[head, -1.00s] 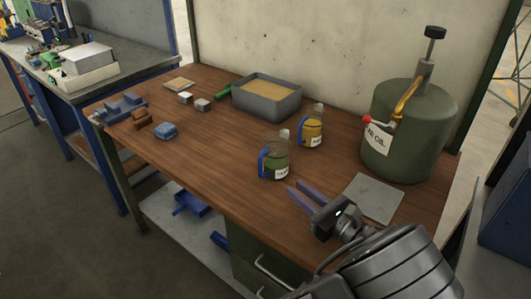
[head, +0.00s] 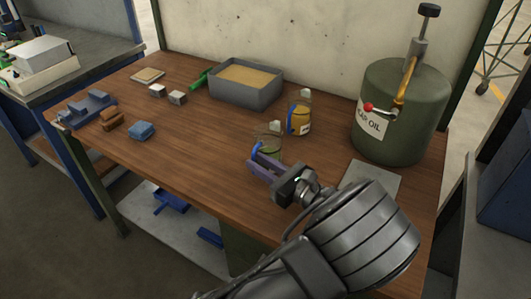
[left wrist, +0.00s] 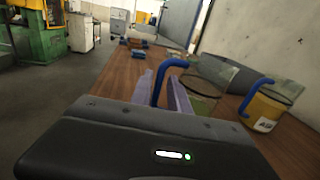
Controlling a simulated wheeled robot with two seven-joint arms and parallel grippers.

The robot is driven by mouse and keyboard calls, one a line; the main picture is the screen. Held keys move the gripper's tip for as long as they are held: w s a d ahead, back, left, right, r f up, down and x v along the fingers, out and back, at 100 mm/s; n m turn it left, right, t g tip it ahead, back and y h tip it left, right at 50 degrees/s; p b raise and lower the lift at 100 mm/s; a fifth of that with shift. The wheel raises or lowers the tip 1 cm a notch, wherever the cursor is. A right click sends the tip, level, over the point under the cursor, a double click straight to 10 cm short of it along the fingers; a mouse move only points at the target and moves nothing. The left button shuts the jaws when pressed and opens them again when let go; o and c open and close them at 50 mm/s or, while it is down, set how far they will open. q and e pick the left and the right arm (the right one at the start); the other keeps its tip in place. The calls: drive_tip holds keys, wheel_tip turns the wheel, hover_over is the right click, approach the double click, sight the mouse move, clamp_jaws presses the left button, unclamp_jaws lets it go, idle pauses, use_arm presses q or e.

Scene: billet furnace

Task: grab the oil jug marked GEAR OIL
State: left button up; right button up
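The nearer oil jug (head: 268,146) is clear with a greenish content and a blue handle, upright on the bench. In the left wrist view the same jug (left wrist: 207,88) stands just beyond my fingers. My left gripper (head: 262,164) is open at its handle side. In the wrist view the blue handle rises between the spread purple fingers (left wrist: 165,90); contact cannot be told. A second jug (head: 299,120), amber with a blue handle, stands behind; it is at the right in the wrist view (left wrist: 265,108). My right gripper is not in view.
A large green drum (head: 403,105) with a pump and an oil label stands at the right. A grey sand tray (head: 245,95) is at the back. A grey plate (head: 372,176) lies near the drum. Small blocks lie at the left; the middle-left bench (head: 190,135) is clear.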

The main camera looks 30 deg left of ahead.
use_arm(q)
drive_tip(key=shift+w+a+r, duration=0.1)
drive_tip(key=shift+a+r, duration=0.05)
drive_tip(key=shift+a, duration=0.45)
drive_tip(key=a, duration=0.2)
drive_tip(key=a+p, duration=0.1)
drive_tip(key=a, duration=0.1)
drive_tip(key=shift+w+a, duration=0.1)
drive_tip(key=shift+w, duration=0.25)
drive_tip(key=shift+c, duration=0.5)
clamp_jaws()
idle(0.8)
